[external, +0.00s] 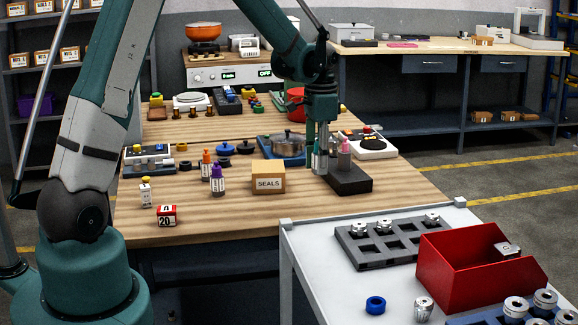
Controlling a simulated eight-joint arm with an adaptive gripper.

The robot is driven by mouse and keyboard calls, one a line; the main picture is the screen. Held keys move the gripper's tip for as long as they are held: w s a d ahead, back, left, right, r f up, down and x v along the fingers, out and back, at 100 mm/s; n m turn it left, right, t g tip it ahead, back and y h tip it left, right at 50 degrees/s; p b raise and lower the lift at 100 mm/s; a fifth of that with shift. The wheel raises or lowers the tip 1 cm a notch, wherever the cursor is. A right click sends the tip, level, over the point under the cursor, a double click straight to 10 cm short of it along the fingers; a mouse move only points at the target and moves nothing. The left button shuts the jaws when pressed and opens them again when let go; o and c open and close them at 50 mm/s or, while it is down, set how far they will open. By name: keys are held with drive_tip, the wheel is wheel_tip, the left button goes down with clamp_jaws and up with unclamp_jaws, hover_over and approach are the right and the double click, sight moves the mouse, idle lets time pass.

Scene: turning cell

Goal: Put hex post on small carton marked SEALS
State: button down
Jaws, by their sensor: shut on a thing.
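The small carton marked SEALS (268,178) is a brown box standing on the wooden bench, its label facing the camera. My gripper (319,151) points down just right of the carton and a little above bench height. It is shut on a small grey piece (319,163), which is partly covered by the fingers. I cannot tell from its shape whether this piece is the hex post. The carton's top is bare.
A dark block (347,180) with a pink-topped bottle (344,155) stands close right of my gripper. A lidded pot (288,145) is behind. Bottles with purple (217,180) and orange (206,163) tops stand left of the carton.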

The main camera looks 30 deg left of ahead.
drive_tip(key=w+a+r+n+p, duration=0.1)
drive_tip(key=w+a+r+n, duration=0.1)
drive_tip(key=a, duration=0.8)
drive_tip(key=w+a+r+n+p, duration=0.1)
drive_tip(key=a+r, duration=0.4)
drive_tip(key=a, duration=0.5)
drive_tip(key=shift+w+n+p, duration=0.35)
drive_tip(key=shift+n, duration=0.55)
drive_tip(key=shift+d+f, duration=0.1)
hover_over(268, 166)
drive_tip(key=shift+f, duration=3.1)
drive_tip(key=shift+f, duration=1.85)
drive_tip(key=shift+f, duration=0.15)
drive_tip(key=c, duration=1.9)
unclamp_jaws()
drive_tip(key=shift+c, duration=0.2)
